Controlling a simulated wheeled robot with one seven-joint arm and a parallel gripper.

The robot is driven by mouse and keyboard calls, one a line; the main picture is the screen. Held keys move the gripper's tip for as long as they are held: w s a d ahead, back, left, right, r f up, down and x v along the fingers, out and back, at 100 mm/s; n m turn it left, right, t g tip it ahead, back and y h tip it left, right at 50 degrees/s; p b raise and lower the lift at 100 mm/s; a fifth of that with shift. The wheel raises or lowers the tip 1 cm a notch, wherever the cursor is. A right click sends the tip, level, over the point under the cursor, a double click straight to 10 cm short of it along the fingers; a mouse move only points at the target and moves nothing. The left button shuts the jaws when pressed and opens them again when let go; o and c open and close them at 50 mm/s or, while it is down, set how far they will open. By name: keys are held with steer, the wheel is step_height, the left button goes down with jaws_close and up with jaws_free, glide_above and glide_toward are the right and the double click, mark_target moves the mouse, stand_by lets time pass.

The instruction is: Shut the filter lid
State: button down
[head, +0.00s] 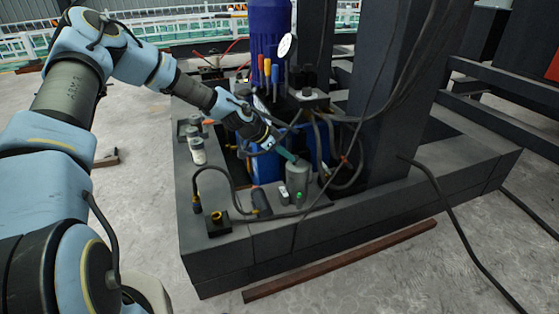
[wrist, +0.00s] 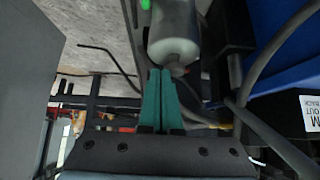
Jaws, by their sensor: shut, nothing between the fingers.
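A grey cylindrical canister (head: 297,182), which looks like the filter, stands on the dark base of the machine. My gripper (head: 291,157) reaches down to its top from the upper left, its teal fingers together and empty. In the wrist view the fingertips (wrist: 161,72) lie close to the pale rounded end of a grey cylinder (wrist: 173,42), probably the same canister. Whether they touch it I cannot tell. I cannot make out a separate lid or how far it is open; the fingers cover part of the canister's top.
A hose (head: 232,190) loops in front of the canister to the left. A thick dark post (head: 385,95) rises to the right, with cables beside it. A blue motor (head: 270,30) with screwdrivers stands behind. Small jars (head: 197,150) line the left edge. The floor in front is mostly clear.

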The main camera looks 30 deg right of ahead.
steer(key=w+a+f, duration=0.1)
steer(key=a+f, duration=0.2)
steer(key=a, duration=0.6)
steer(key=s+a+r+n+y, duration=0.2)
steer(key=a+r+n, duration=0.1)
steer(key=a, duration=0.5)
steer(key=s+a+r+n+t+y, duration=0.1)
steer(key=a+r+n+y, duration=0.25)
steer(key=a, duration=0.45)
steer(key=s+a+r+n+y, duration=0.15)
steer(key=a+r, duration=0.25)
steer(key=a, duration=0.4)
steer(key=s+a+r+n+t+y, duration=0.1)
steer(key=s+a+r+n, duration=0.85)
steer(key=a, duration=0.25)
step_height(320, 180, up, 23)
steer(key=p, duration=2.2)
steer(key=shift+w+d+n+p, duration=0.15)
steer(key=shift+d+n+p, duration=0.05)
steer(key=shift+n+p, duration=0.25)
steer(key=shift+a, duration=0.1)
